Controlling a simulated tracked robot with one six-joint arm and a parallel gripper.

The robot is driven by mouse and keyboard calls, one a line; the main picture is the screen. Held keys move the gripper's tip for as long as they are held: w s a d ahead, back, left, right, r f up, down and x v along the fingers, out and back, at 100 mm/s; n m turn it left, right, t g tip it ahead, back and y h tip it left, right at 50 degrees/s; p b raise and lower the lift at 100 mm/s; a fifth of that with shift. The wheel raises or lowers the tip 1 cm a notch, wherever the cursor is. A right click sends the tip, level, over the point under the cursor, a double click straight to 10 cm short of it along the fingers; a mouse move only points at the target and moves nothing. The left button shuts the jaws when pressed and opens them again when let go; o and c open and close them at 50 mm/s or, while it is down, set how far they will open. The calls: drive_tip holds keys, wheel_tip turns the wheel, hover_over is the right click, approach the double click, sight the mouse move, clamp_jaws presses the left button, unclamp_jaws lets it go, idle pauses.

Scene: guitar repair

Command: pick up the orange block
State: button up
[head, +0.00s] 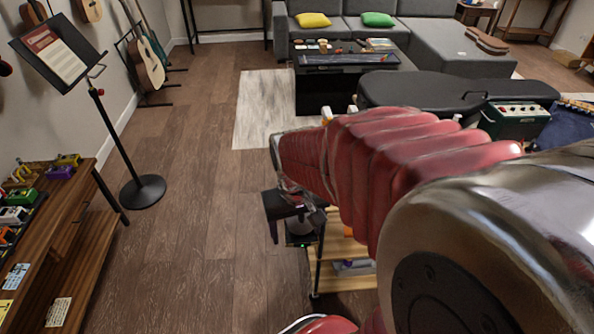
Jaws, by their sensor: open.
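My red-sleeved arm reaches in from the lower right and covers much of the middle. My gripper (287,230) is the dark end hanging below the arm's far end, seen from above and partly hidden. It is open, and I see nothing between its fingers. I cannot make out an orange block for certain. A small orange patch shows at the arm's lower edge, above the wooden cart, but its shape is too hidden to tell.
A wooden cart (340,277) stands just right of my gripper, partly behind my arm. A music stand (143,191) and a pedal bench (85,240) are at left. A black guitar case (430,90) and green amplifier (515,120) lie beyond my arm. The left-centre floor is clear.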

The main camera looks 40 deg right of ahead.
drive_tip(key=s+d+f+m+g, duration=0.1)
drive_tip(key=d+f, duration=0.7)
drive_tip(key=f, duration=0.3)
drive_tip(key=s+d+f+m, duration=0.1)
drive_tip(key=d+f+m, duration=0.1)
drive_tip(key=d+f, duration=0.8)
drive_tip(key=s+d+f+t, duration=0.1)
drive_tip(key=d+f, duration=0.1)
drive_tip(key=f, duration=0.7)
drive_tip(key=s+d+f, duration=0.2)
drive_tip(key=f, duration=0.6)
drive_tip(key=t+h, duration=0.7)
drive_tip(key=t, duration=0.3)
approach(352, 234)
drive_tip(key=v, duration=0.3)
drive_tip(key=shift+a, duration=0.15)
drive_tip(key=shift+x, duration=4.3)
